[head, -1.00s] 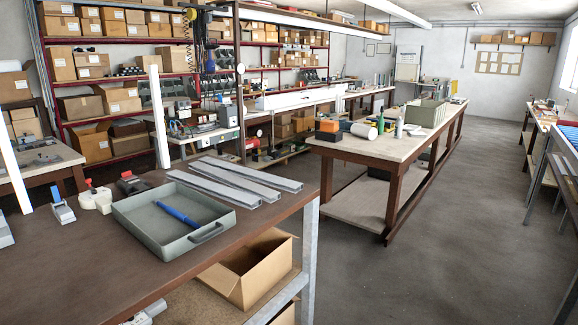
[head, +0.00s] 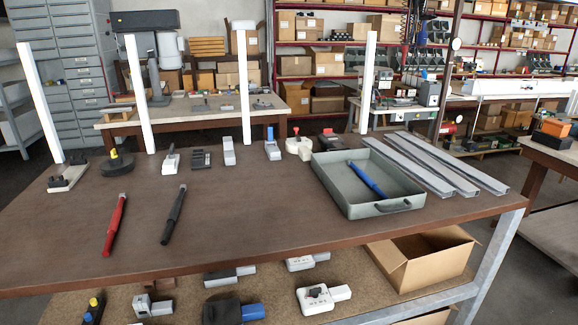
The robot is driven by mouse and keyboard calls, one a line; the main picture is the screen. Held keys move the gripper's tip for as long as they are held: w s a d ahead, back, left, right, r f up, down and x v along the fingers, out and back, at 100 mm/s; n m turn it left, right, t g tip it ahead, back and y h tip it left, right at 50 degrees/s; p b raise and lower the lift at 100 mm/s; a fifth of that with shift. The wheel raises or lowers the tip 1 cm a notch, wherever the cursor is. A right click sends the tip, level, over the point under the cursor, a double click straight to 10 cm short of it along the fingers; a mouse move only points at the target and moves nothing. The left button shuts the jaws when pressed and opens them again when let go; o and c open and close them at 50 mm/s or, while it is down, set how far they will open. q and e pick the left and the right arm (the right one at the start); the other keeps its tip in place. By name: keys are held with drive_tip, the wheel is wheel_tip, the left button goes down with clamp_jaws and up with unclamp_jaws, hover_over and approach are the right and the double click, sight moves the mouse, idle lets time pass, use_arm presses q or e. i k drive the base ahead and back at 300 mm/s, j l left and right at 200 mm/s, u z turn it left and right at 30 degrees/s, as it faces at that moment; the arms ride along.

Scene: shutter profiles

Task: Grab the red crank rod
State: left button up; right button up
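The red crank rod (head: 115,224) lies on the brown workbench (head: 270,225) at the left front, in the head view. A blue rod (head: 367,180) lies in the grey tray (head: 384,209) at the right of the bench. Neither of my grippers is in view.
Grey shutter profiles (head: 450,163) lie right of the tray. Upright white posts (head: 244,92) and several small devices (head: 229,150) line the bench's back. An open cardboard box (head: 425,262) sits on the lower shelf. The bench's front middle is clear.

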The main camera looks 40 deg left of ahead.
sight(114, 225)
drive_tip(key=u, duration=2.3)
